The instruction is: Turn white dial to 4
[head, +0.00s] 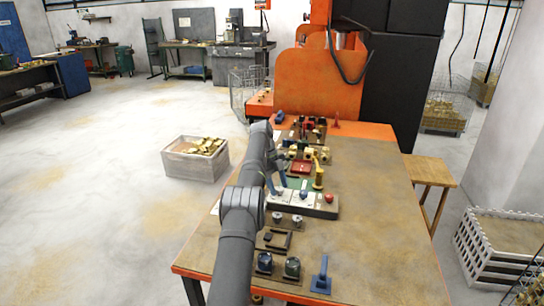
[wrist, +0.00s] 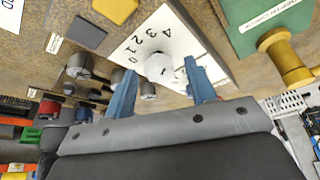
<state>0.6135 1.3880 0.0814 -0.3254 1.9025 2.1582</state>
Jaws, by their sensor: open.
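The white dial (wrist: 158,67) is a round knob on a white plate printed with the numbers 0 to 4, in the wrist view. The numbers curve around one side of it. I cannot tell which number it points at. My gripper (wrist: 161,68) is open, with one blue finger on each side of the dial in the picture. I cannot tell whether either finger touches it. In the head view my gripper (head: 277,179) is over the left part of the white-plated panel (head: 312,206), and my arm and fingers hide the white dial there.
A red knob (head: 328,198) sits on the panel's right end. A yellow lever (head: 318,176) stands behind it. Grey knobs (head: 297,220), dark round knobs (head: 292,266) and a blue handle (head: 322,274) are nearer on the table. The table's right side (head: 375,240) is clear.

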